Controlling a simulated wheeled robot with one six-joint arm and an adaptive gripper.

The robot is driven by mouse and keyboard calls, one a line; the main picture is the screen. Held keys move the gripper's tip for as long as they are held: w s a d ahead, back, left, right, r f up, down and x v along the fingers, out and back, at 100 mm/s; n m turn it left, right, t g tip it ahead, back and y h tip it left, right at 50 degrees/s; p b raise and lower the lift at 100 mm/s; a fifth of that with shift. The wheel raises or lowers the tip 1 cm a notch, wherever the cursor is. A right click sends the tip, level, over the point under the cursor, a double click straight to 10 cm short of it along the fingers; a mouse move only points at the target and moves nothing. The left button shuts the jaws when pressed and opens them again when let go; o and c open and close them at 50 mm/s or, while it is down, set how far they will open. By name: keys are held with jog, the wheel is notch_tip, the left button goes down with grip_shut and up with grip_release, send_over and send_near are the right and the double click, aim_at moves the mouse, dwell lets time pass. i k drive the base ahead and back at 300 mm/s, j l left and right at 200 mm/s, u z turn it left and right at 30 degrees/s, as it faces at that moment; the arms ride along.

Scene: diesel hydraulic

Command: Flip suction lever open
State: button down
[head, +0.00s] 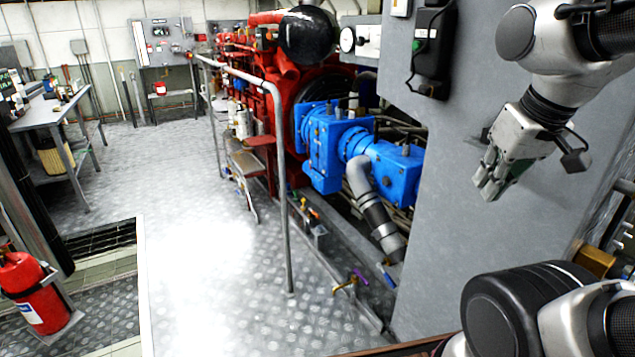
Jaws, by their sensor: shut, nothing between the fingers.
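My gripper (488,187) is at the upper right in the head view, in front of a large grey panel (455,240). Its fingers are together and hold nothing. No lever shows between or against them. A small brass valve with a purple handle (359,277) is low near the floor, left of the panel and well away from my gripper. A blue handle (388,274) is just right of it. I cannot tell which handle, if either, is the suction lever. A grey pipe (366,195) runs down from the blue pump (330,145) behind the panel's left edge.
A metal railing (283,200) stands before the red engine (290,75). A workbench (55,108) is at left, and a red fire extinguisher (28,290) stands at lower left. A brass-coloured part (594,262) shows at right. The patterned floor (200,240) left of the railing is clear.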

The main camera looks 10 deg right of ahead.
aim_at(386, 275)
jog(key=i+j, duration=0.2)
jog(key=i, duration=0.2)
jog(key=i+j, duration=0.2)
jog(key=i, duration=0.2)
